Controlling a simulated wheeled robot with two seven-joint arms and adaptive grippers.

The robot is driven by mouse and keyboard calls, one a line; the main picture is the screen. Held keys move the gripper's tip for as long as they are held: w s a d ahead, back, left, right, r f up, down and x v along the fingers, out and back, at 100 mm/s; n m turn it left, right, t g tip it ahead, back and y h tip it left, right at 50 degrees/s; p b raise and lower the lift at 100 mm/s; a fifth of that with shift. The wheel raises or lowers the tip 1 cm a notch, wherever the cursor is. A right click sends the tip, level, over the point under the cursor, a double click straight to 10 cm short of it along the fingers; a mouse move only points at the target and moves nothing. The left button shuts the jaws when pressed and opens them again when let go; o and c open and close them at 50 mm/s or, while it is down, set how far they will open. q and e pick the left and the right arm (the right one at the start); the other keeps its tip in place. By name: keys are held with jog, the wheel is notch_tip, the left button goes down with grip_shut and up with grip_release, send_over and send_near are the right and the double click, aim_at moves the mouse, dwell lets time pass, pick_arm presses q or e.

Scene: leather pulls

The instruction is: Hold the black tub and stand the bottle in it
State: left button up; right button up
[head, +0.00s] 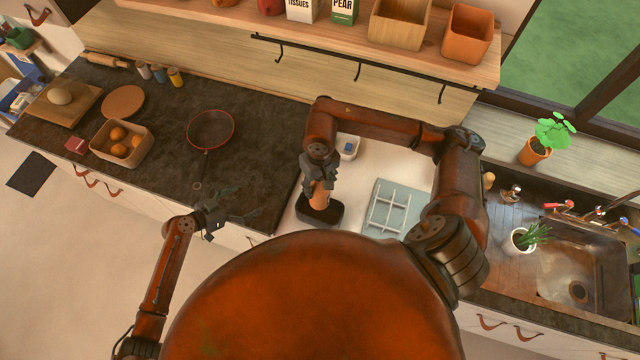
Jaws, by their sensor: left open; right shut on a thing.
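The black tub (335,213) sits on the pale counter section right of the dark worktop, close to the front edge. An orange-brown bottle (319,197) is upright, with its lower end at the tub's opening; I cannot tell whether it rests on the tub's floor. My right gripper (319,181) is shut on the upper part of the bottle from above and hides its top. My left gripper (229,207) is open and empty near the dark worktop's front edge, left of the tub and apart from it.
A pale blue divided tray (388,209) lies right of the tub, and a small white container (348,147) stands behind. A pan (210,130) and a box of orange fruit (121,142) are on the dark worktop. The sink (577,265) is far right.

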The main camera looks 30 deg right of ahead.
aim_at(317, 216)
pick_arm(q)
jog(key=s+d+m+g, duration=0.1)
jog(key=s+d, duration=0.3)
jog(key=s+d+f+m, duration=0.1)
jog(key=s+d, duration=0.2)
jog(key=s, duration=0.2)
jog(key=s+d+m+g, duration=0.1)
jog(key=s+d, duration=0.3)
jog(key=s, duration=0.1)
jog(key=shift+s+d+f+m+g, duration=0.2)
jog(key=shift+d+f+m+g, duration=0.1)
jog(key=shift+f+m, duration=0.1)
jog(key=shift+x, duration=4.95)
jog(key=shift+c, duration=0.4)
jog(key=c, duration=2.1)
jog(key=shift+c, duration=0.3)
